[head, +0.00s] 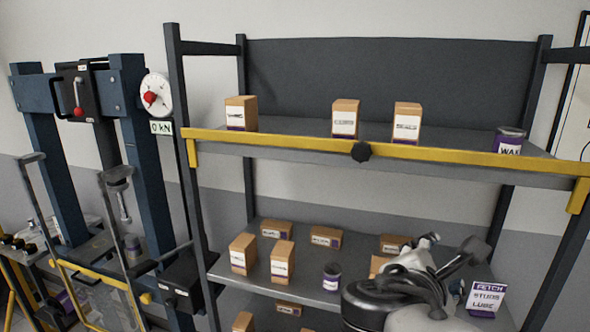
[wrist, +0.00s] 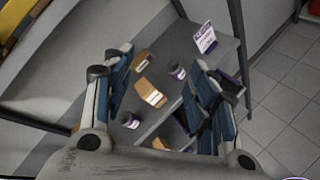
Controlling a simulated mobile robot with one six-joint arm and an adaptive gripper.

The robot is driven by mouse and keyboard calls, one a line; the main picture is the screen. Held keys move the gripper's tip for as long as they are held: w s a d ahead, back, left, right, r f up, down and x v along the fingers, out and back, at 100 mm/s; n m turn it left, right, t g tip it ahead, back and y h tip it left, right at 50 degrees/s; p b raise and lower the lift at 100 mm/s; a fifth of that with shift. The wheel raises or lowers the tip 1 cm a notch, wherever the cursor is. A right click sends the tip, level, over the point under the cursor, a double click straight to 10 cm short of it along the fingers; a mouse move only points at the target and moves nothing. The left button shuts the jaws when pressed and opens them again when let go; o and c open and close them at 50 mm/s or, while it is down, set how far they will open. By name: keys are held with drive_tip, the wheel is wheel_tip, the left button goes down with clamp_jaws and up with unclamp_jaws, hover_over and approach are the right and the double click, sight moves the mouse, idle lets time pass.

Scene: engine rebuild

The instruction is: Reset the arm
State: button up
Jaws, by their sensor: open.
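My arm (head: 408,290) shows in the head view at the lower right, in front of the middle shelf. Its fingertips are hard to make out there. In the wrist view my gripper (wrist: 155,88) has its two blue-padded fingers wide apart with nothing held between them. Beyond the fingers, a shelf with a cardboard box (wrist: 150,92), a small can (wrist: 178,72) and a purple-and-white sign (wrist: 203,38) shows at some distance.
A shelf rack with a yellow front bar (head: 290,144) carries boxes and a can (head: 508,141) on top. Several boxes, a dark can (head: 332,276) and a sign (head: 486,299) stand on the middle shelf (head: 225,270). A blue press (head: 145,150) stands left.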

drive_tip(key=s+d+f+m+g+y+b, duration=0.1)
drive_tip(key=s+f+m+g+b, duration=0.15)
drive_tip(key=s+f+m, duration=0.35)
drive_tip(key=s+f+m+g+y+b, duration=0.2)
drive_tip(key=s+f+m+b, duration=0.15)
drive_tip(key=f, duration=0.55)
drive_tip(key=s+a+f+m+g+y+b, duration=0.1)
drive_tip(key=s+a+f+m+y+b, duration=0.3)
drive_tip(key=s+a+f+m, duration=0.3)
wheel_tip(320, 180, down, 2)
drive_tip(key=shift+a+f+m+y, duration=0.1)
drive_tip(key=shift+a+m+y, duration=0.8)
drive_tip(key=shift+a+m, duration=0.25)
